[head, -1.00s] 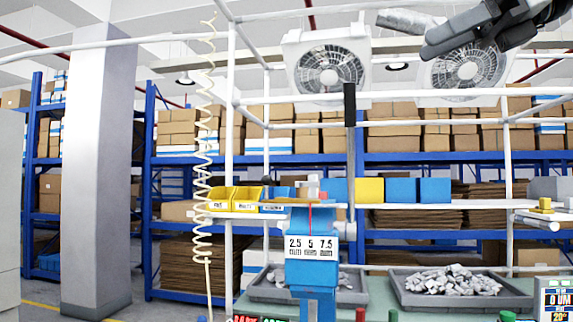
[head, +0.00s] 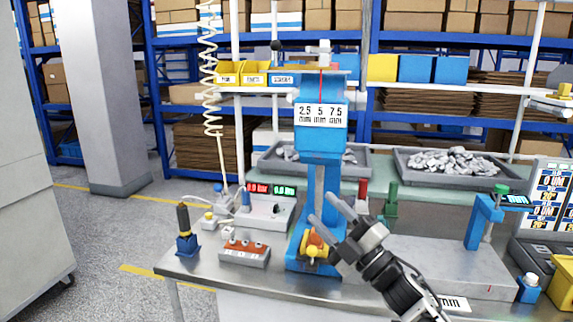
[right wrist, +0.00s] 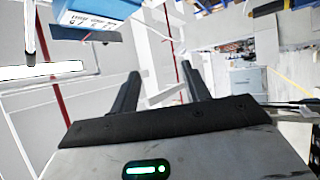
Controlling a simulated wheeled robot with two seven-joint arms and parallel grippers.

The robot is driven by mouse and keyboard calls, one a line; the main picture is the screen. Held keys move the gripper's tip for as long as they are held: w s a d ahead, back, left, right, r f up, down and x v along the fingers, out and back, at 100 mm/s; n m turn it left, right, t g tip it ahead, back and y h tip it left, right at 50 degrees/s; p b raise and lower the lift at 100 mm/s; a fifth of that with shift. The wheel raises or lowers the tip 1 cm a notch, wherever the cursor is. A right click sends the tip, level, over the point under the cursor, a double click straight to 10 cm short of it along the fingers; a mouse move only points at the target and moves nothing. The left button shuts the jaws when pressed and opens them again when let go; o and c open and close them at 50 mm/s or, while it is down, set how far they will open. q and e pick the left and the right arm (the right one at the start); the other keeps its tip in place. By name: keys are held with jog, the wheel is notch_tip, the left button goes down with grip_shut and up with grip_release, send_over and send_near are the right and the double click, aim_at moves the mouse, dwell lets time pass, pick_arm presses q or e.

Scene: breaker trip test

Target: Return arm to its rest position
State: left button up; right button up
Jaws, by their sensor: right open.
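My right gripper (head: 320,207) is open and empty in the head view. It points up and left, in front of the column of the blue press (head: 322,142). The press has a white label reading 2.5, 5 and 7.5. An orange and yellow part (head: 314,246) sits at the press base, just below and left of the fingers; I cannot tell whether they touch. In the right wrist view both fingers (right wrist: 160,77) stand apart with nothing between them. The blue, labelled press part (right wrist: 95,14) shows there at top left. My left gripper is not in view.
On the grey bench stand a box with red and green displays (head: 268,206), a small terminal block (head: 244,252) and a blue stand with a black handle (head: 186,230). A blue clamp stand (head: 478,222) is at right. Trays of metal parts (head: 452,172) lie behind.

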jog(key=s+d+f+m+h, duration=0.2)
jog(key=s+f+m+h, duration=0.5)
jog(key=f, duration=0.5)
jog(key=s+d+f+m+h, duration=0.35)
jog(key=s+f+m, duration=0.35)
jog(key=f, duration=0.4)
jog(key=s+d+f+m+g+h, duration=0.1)
jog(key=s+f+m+g, duration=0.2)
jog(key=s+f, duration=0.3)
jog(key=s+d+f+m+g+h, duration=0.1)
jog(key=s+f+m+g+h, duration=0.1)
jog(key=s+f, duration=0.4)
jog(key=s+m+g, duration=0.1)
jog(key=s+m, duration=0.1)
jog(key=s, duration=0.3)
jog(key=shift+s+g, duration=0.2)
jog(key=shift+g, duration=0.1)
